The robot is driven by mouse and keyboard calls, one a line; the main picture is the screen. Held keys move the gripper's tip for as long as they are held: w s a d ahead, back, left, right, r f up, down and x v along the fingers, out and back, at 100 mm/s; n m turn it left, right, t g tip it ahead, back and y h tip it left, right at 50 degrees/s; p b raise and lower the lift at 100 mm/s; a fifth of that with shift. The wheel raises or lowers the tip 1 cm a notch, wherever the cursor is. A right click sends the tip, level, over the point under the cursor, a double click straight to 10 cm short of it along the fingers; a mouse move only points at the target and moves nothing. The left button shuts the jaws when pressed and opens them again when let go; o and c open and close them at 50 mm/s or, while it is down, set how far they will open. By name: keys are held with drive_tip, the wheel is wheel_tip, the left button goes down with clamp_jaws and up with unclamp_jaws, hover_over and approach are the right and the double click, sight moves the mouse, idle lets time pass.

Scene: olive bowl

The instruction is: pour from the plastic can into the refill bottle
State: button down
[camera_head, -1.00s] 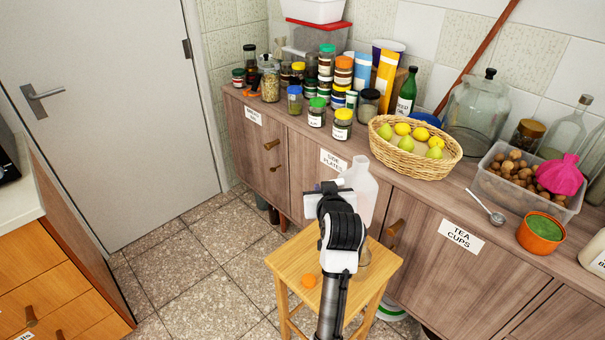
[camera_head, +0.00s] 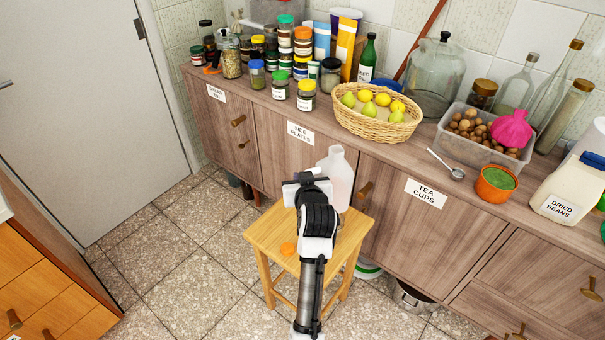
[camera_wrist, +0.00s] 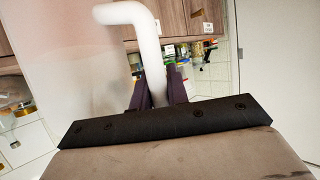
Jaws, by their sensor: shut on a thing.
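The plastic can (camera_head: 340,178) is a translucent whitish jug, roughly upright in the head view, above the back of the small wooden stool. My gripper (camera_wrist: 157,95) is shut on its white handle (camera_wrist: 150,45) in the wrist view. The can's pale body (camera_wrist: 60,60) fills the left of that view. In the head view my arm and wrist cover the gripper's fingers and part of the can. I cannot make out the refill bottle for certain; my arm hides part of the stool top.
The cabinet top holds jars, a fruit basket (camera_head: 350,124), a walnut box and a dried-beans container (camera_head: 568,190). Tiled floor (camera_head: 190,275) is free at left.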

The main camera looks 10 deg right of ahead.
drive_tip(key=shift+w+a+f+m+t+y+b, duration=0.1)
drive_tip(key=shift+w+a+m+t+y+b, duration=0.25)
drive_tip(key=shift+w+a+m+t+b, duration=0.8)
drive_tip(key=shift+s+a+m+t+y+b, duration=0.15)
drive_tip(key=shift+m+t+y+b, duration=0.35)
drive_tip(key=shift+b, duration=1.4)
drive_tip(key=shift+f, duration=0.1)
